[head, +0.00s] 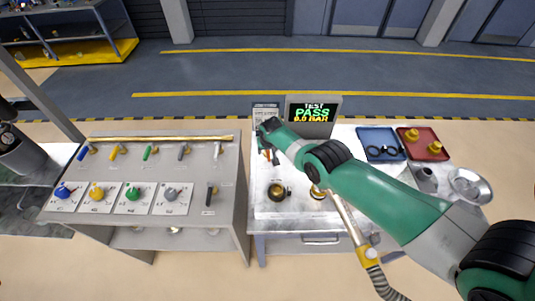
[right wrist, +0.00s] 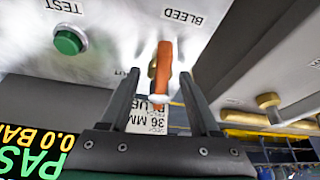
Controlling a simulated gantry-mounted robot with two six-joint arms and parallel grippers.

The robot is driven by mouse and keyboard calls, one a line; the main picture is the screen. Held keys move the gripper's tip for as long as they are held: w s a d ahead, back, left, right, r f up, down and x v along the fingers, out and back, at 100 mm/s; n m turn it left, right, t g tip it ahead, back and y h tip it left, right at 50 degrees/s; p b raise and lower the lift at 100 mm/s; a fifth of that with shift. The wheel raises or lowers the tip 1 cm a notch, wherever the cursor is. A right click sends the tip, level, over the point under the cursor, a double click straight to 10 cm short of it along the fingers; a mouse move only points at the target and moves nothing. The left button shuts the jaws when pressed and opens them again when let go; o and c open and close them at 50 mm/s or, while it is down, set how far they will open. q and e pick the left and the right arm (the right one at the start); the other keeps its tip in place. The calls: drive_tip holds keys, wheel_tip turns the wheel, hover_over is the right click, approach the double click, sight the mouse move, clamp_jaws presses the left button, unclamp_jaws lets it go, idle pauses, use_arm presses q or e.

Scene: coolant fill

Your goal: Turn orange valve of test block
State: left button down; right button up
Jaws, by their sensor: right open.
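The orange valve (right wrist: 165,66) is a lever under the BLEED label on the metal test block (right wrist: 110,30). In the right wrist view it lies between the spread fingers of my right gripper (right wrist: 160,76), which is open; I cannot tell whether either finger touches it. In the head view my right gripper (head: 264,146) is at the test block, left of the display, and its arm hides part of the bench. My left gripper is not in view.
A green TEST button (right wrist: 70,41) sits beside the valve. On the bench are a blue tray (head: 367,134) with black rings, a red tray (head: 425,157) with brass fittings, and a funnel (head: 468,182). A grey valve panel (head: 226,178) stands to the left.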

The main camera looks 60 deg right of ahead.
clamp_jaws()
drive_tip(key=shift+f+b, duration=0.15)
drive_tip(key=shift+b, duration=0.2)
drive_tip(key=shift+m+g+b, duration=0.3)
drive_tip(key=shift+m+b, duration=0.05)
drive_tip(key=shift+m, duration=0.35)
unclamp_jaws()
